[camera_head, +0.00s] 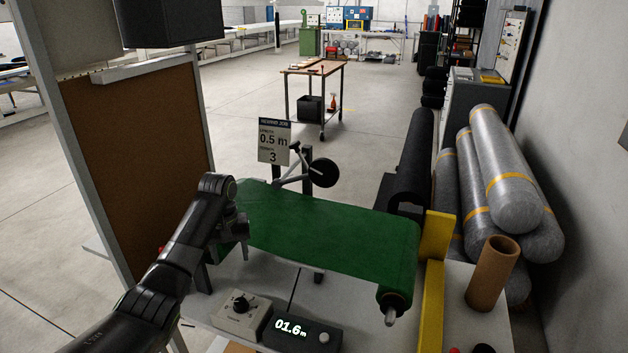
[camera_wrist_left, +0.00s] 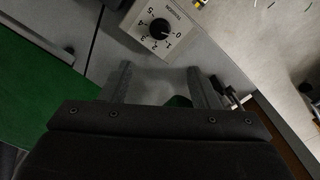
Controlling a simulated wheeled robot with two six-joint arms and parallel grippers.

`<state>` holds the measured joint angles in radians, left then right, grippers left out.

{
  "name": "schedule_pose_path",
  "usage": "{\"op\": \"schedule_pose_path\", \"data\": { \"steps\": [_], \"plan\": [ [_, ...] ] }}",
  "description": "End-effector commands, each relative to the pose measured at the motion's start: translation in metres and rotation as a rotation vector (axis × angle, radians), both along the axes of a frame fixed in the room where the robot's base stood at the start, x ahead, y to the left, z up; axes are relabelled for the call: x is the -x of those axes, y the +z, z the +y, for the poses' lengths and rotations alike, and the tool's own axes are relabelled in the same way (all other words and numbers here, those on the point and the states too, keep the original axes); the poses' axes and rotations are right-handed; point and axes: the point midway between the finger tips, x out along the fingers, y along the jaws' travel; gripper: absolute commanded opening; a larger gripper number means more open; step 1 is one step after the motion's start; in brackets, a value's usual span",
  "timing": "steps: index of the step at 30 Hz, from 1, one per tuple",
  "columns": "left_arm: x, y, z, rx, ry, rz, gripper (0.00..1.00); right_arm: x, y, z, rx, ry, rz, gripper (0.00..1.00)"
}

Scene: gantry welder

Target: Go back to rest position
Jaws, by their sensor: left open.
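My left arm reaches in from the left in the head view, its wrist bent over the left edge of the green belt sheet (camera_head: 330,232). My left gripper (camera_head: 240,236) points down there, partly hidden by its own wrist. In the left wrist view the gripper (camera_wrist_left: 163,85) shows two fingers spread apart with nothing between them. A control box with a black dial (camera_head: 240,310) stands on the bench below; its numbered dial (camera_wrist_left: 160,28) shows ahead of the fingers in the wrist view. My right gripper is not seen.
A display (camera_head: 300,333) reads 01.6 m. A yellow bar (camera_head: 434,265) and a cardboard tube (camera_head: 492,273) stand at the right. A brown panel (camera_head: 140,150) rises at the left. A sign (camera_head: 274,142) reads 0.5 m and 3.

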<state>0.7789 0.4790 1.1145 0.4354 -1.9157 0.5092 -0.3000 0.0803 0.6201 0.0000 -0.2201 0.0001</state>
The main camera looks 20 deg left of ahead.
Motion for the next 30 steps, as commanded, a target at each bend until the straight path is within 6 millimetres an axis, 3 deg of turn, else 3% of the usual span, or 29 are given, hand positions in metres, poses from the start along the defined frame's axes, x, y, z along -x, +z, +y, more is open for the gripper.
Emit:
{"op": "schedule_pose_path", "data": {
  "steps": [4,8,12,18,24,30],
  "plan": [
    [0.007,-0.012,-0.002,-0.007,-0.020,-0.002,0.56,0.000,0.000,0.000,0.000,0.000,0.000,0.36],
    [0.032,-0.047,-0.010,-0.030,-0.082,-0.014,0.56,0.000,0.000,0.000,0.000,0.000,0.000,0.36],
    [0.076,-0.090,-0.022,-0.060,-0.176,-0.041,0.56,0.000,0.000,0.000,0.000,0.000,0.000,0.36],
    [0.148,-0.133,-0.041,-0.089,-0.295,-0.093,0.56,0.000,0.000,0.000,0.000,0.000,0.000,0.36],
    [0.226,-0.149,-0.058,-0.114,-0.383,-0.151,0.56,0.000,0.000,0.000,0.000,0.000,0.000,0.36],
    [0.298,-0.141,-0.070,-0.149,-0.437,-0.209,0.56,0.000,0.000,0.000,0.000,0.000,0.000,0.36]
  ]
}}
